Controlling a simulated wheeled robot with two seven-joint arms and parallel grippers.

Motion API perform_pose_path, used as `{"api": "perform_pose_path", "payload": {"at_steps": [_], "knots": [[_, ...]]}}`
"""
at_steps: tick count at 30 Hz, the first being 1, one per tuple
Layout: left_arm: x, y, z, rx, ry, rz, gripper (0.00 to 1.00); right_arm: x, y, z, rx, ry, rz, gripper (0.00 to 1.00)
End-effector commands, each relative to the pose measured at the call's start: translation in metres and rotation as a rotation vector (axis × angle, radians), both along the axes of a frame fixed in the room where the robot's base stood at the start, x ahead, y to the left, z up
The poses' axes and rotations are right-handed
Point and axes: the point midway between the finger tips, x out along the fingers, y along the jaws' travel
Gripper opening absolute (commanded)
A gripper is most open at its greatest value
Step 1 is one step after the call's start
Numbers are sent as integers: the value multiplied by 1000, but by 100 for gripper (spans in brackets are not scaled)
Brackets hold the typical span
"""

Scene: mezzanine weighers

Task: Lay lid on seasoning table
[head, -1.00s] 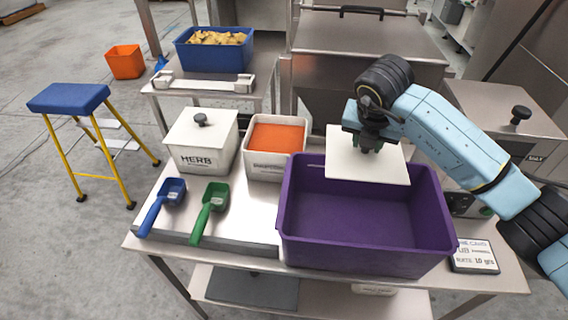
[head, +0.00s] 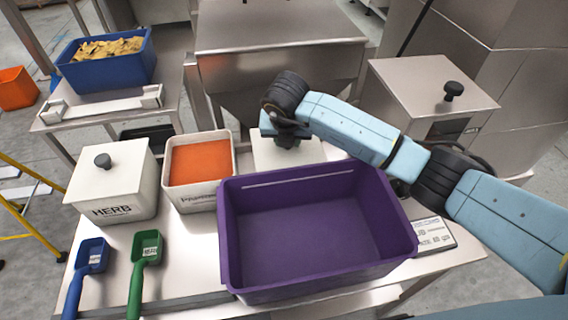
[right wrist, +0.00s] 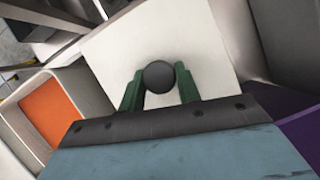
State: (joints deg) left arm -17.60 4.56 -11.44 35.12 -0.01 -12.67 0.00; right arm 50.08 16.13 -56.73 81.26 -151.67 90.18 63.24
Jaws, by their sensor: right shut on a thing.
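The white square lid (head: 268,150) is behind the purple tub, beside the open tub of orange seasoning (head: 201,162). In the right wrist view the lid (right wrist: 205,48) has a round dark knob (right wrist: 159,77) between the green fingers. My right gripper (head: 288,140) is shut on that knob. The lid looks low over the seasoning table (head: 190,258), but I cannot tell whether it touches the surface. The purple tub hides its near edge. My left gripper is not in view.
The purple tub (head: 322,276) stands in front of the lid. A lidded herb tub (head: 118,180), a blue scoop (head: 90,255) and a green scoop (head: 146,248) are at the left. A card stand (head: 434,235) is at the right.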

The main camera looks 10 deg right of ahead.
Motion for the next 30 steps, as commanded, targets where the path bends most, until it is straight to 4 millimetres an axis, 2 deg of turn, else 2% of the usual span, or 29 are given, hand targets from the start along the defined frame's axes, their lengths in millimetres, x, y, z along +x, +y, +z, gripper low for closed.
{"api": "perform_pose_path", "payload": {"at_steps": [1,3,6,13,19,26,27,30], "knots": [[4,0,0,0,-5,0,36,-1,0,-15,0,5,0,5],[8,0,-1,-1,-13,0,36,-1,1,-30,0,3,1,5],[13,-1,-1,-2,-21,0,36,-1,1,-45,0,1,2,5],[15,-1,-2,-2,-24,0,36,0,1,-62,1,1,1,5],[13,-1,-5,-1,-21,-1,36,0,1,-90,1,1,0,5],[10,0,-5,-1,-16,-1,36,0,0,-92,1,0,1,5],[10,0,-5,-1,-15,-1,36,0,0,-93,1,0,1,38],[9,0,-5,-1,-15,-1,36,0,0,-93,1,0,1,51]]}}
